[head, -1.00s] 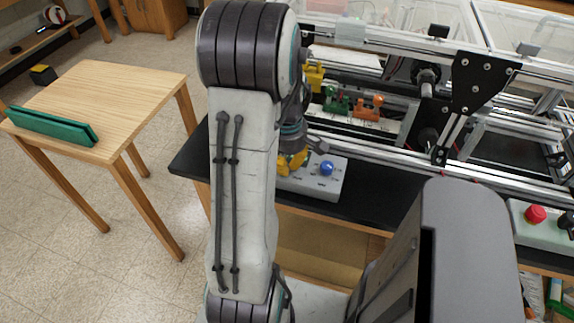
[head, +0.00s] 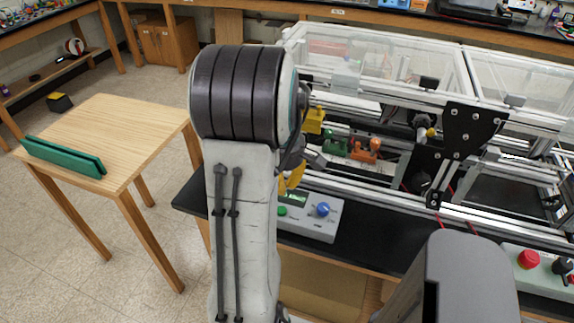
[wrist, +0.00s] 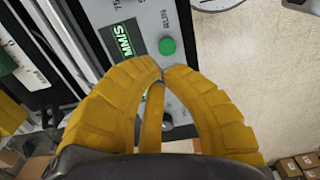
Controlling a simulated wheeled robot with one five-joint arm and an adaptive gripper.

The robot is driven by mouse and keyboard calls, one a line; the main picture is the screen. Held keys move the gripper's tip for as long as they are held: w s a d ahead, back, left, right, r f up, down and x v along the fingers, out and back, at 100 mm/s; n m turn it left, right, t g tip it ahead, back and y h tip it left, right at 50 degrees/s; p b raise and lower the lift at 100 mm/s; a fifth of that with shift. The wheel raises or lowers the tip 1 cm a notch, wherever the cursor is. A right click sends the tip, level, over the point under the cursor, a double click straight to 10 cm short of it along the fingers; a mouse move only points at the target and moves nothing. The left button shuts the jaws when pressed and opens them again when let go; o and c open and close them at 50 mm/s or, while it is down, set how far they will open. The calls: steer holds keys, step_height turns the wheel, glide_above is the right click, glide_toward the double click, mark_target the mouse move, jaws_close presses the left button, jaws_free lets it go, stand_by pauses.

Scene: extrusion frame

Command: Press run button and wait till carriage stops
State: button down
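The grey control box (head: 310,228) sits on the black bench top, with a green button (head: 282,211), a blue knob (head: 322,209) and a small green display (head: 294,198). In the wrist view the green button (wrist: 167,46) is marked RUN and lies just beyond the fingertips. My gripper (head: 291,178) has yellow fingers, which show in the wrist view (wrist: 163,72) with tips together and nothing between them. It is above the box, apart from the button. A black plate (head: 470,130) stands on the extrusion frame; I cannot tell whether it is the carriage.
A green clamp (head: 335,142) and an orange clamp (head: 362,150) sit inside the frame behind the box. A red button (head: 528,259) is on another box at the right.

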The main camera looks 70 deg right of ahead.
steer(key=shift+s+r, duration=0.1)
steer(key=shift+r, duration=2.7)
steer(key=a+f+m, duration=0.4)
steer(key=a+m, duration=0.3)
steer(key=m, duration=0.7)
steer(key=w+a+r+n+t, duration=0.1)
steer(key=w+a+r+n, duration=0.1)
steer(key=a, duration=0.6)
steer(key=w+a+r+n+t, duration=0.1)
steer(key=w+a+r+n, duration=0.1)
steer(key=w+a+n, duration=0.3)
steer(key=w+a+r+n+t, duration=0.2)
steer(key=a+n, duration=0.4)
steer(key=a, duration=0.7)
steer(key=shift+w+a+r+n, duration=0.2)
steer(key=shift+w+n, duration=0.1)
steer(key=shift+w, duration=0.5)
